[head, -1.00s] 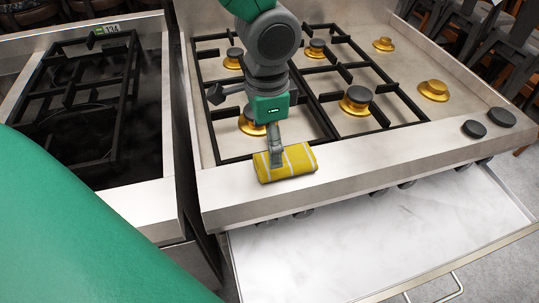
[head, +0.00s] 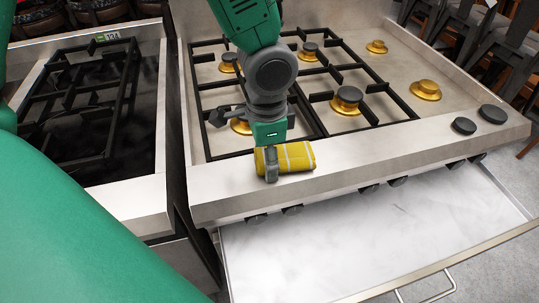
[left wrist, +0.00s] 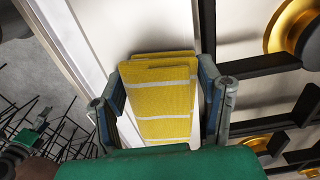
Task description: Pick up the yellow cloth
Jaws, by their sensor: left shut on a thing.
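The yellow cloth (head: 298,157) is folded, with pale stripes, and lies at the front ledge of the gas stove in the head view. My left gripper (head: 271,168) comes down on it from above. In the left wrist view the cloth (left wrist: 162,95) sits between the two fingers of my left gripper (left wrist: 163,108), which are shut on it. I cannot tell whether the cloth is clear of the ledge.
An open drawer (head: 370,230) juts out below. Another cooktop (head: 90,110) stands at left.

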